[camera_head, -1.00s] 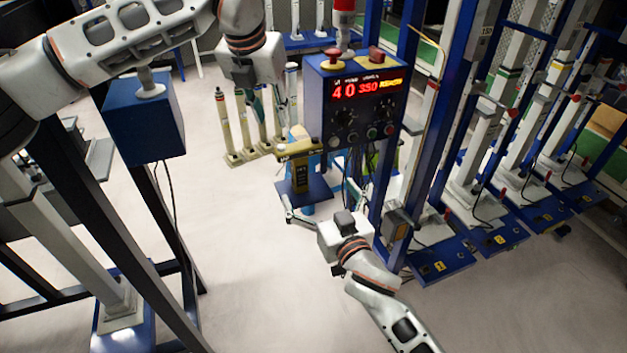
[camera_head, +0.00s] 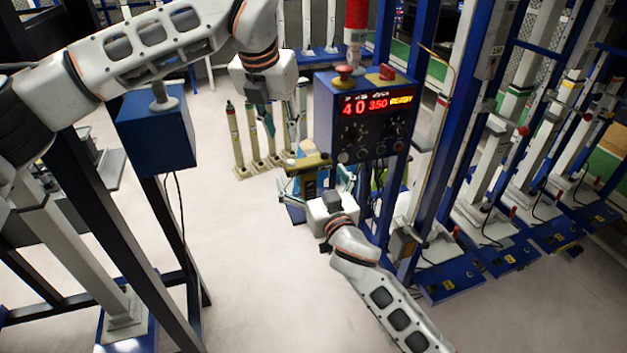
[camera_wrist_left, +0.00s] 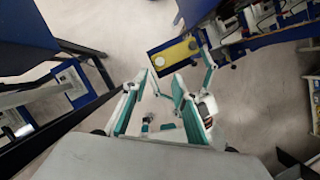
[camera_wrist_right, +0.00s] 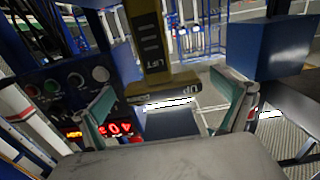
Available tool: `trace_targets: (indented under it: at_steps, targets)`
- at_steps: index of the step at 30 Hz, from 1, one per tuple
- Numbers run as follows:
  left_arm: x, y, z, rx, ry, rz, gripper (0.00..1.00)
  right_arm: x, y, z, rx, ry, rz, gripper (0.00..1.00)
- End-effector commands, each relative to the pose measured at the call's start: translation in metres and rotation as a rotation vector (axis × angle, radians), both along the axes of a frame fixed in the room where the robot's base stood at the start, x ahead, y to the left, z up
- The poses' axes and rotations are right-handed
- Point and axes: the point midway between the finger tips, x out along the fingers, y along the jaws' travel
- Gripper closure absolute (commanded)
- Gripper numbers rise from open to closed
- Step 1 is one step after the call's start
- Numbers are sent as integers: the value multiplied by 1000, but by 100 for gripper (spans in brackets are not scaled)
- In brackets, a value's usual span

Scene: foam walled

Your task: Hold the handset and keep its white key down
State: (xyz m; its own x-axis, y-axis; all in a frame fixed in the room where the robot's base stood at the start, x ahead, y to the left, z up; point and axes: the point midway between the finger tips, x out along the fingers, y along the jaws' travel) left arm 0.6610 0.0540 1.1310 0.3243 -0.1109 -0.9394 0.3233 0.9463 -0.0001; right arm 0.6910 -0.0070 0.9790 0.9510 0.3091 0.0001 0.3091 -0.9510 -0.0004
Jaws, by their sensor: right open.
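The yellow handset (camera_head: 309,161) stands upright below the control box in the head view, its stem hidden partly by my right gripper. It carries pale round spots; a white one (camera_head: 290,162) is at its left end, and I cannot tell whether it is pressed. My right gripper (camera_head: 314,184) is open, with its fingers on either side of the stem. In the right wrist view the handset (camera_wrist_right: 152,48) is between and beyond the open fingers, without clear contact. My left gripper (camera_head: 283,122) is open and empty above the handset. The left wrist view shows the handset top (camera_wrist_left: 178,53) beyond its fingers.
A blue control box (camera_head: 362,115) with a red lit display is close to the right of both grippers. Blue posts and pale columns (camera_head: 495,165) stand farther right. A blue box (camera_head: 155,130) on a dark frame is at left. The floor (camera_head: 240,260) between is clear.

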Motion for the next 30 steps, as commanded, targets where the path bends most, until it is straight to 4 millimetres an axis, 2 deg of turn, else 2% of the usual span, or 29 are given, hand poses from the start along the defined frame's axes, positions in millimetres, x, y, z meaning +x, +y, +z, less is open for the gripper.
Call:
trace_targets:
  at_steps: [5, 10, 13, 16, 30]
  targets:
    - [0, 0, 0, 0, 0, 0, 72, 0, 0, 0, 0, 0, 0, 0]
    - [0, 0, 0, 0, 0, 0, 72, 0, 0, 0, 0, 0, 0, 42]
    - [0, 0, 0, 0, 0, 0, 75, 0, 0, 0, 0, 0, 0, 43]
    - [0, 0, 0, 0, 0, 0, 100, 0, 0, 0, 0, 0, 0, 43]
    - [0, 0, 0, 0, 0, 0, 100, 0, 0, -1, 0, 1, 0, 43]
